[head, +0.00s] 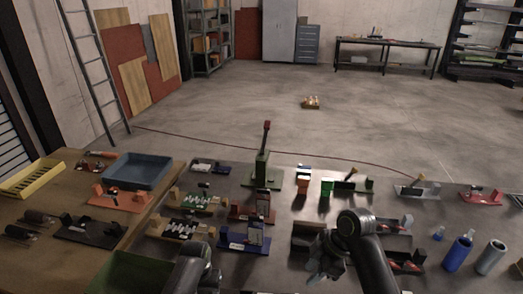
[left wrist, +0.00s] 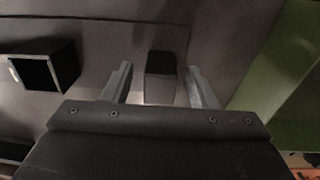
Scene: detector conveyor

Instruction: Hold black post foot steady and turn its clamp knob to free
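In the left wrist view my left gripper (left wrist: 158,72) is open, with its two fingers on either side of a dark upright block (left wrist: 160,82). A gap shows beside the block, so it is not gripped. I cannot tell whether this block is the black post foot, and no clamp knob shows clearly. In the head view my left arm (head: 194,268) is at the bottom, its fingers hidden. My right gripper (head: 318,266) points down in front of a dark block (head: 306,236); its finger opening is too small to tell.
A black hollow box (left wrist: 45,70) lies left of the left fingers, and a green bin (left wrist: 285,75) stands to the right.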

